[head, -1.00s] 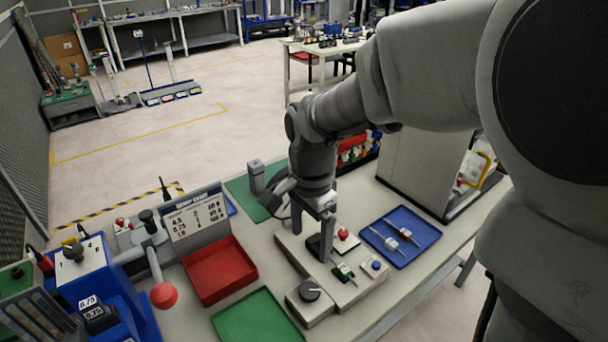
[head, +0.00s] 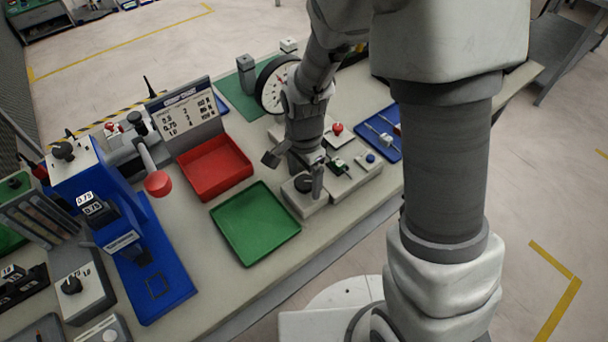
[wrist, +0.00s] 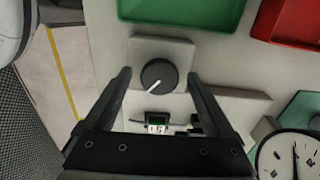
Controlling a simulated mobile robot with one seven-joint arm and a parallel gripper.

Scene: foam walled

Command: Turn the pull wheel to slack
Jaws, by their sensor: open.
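The pull wheel (wrist: 158,74) is a round dark knob with a white pointer line, on a light grey block (wrist: 180,50). In the wrist view its pointer runs toward the lower left. My gripper (wrist: 159,76) is open, with one finger on each side of the wheel in that view. I cannot tell whether the fingers touch it or are still above it. In the head view the wheel (head: 303,184) is partly hidden behind my gripper (head: 308,184). A small green and white connector with a wire (wrist: 157,125) lies near the wheel.
A green tray (head: 255,225) and a red tray (head: 214,168) lie left of the wheel. A dial gauge (head: 272,88) stands behind my wrist. A red button (head: 337,128), a blue button (head: 370,158) and a blue tray (head: 383,143) are to the right.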

